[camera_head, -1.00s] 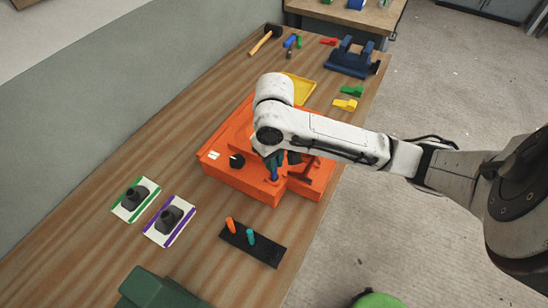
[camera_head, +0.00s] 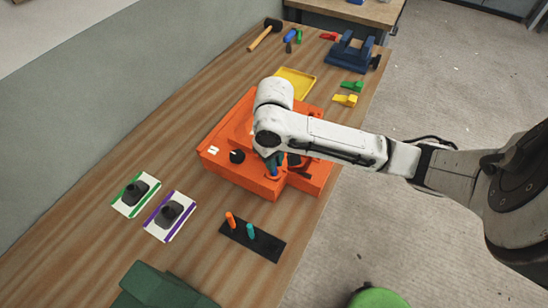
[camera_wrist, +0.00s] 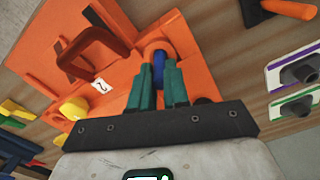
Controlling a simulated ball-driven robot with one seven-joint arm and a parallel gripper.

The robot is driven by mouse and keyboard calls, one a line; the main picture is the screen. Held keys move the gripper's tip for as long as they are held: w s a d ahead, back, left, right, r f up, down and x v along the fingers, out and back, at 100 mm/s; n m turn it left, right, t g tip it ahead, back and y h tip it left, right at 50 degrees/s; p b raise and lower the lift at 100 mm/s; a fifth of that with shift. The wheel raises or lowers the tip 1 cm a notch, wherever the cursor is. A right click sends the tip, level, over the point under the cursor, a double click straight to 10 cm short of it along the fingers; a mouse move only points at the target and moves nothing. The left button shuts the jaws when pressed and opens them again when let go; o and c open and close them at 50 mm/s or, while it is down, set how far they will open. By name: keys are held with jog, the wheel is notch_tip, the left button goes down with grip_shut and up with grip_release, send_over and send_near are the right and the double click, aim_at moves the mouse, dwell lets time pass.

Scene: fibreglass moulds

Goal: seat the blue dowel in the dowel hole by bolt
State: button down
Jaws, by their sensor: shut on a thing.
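The orange mould (camera_head: 238,177) lies on the bench, with my gripper (camera_head: 273,163) over its front part. In the wrist view, my gripper's teal fingers (camera_wrist: 160,80) are shut on the blue dowel (camera_wrist: 158,67). The dowel's far end is at a round recess (camera_wrist: 158,47) in the orange mould. I cannot tell how deep it sits or whether it is fully inside. In the head view the fingers and arm hide most of the dowel. A black round knob (camera_head: 237,156) is on the mould, left of the gripper; I cannot tell if it is the bolt.
A black rack (camera_head: 265,246) with an orange peg (camera_head: 230,219) and a teal peg (camera_head: 250,231) lies in front. Two black parts on white cards (camera_head: 124,208) are at left. A yellow tray (camera_head: 305,79) and blue fixture (camera_head: 348,55) lie behind.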

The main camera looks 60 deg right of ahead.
jog(key=shift+f, duration=1.15)
jog(key=c, duration=1)
grip_release()
jog(key=shift+c, duration=0.2)
jog(key=shift+r, duration=0.1)
notch_tip(320, 180, up, 10)
jog(key=shift+r, duration=0.25)
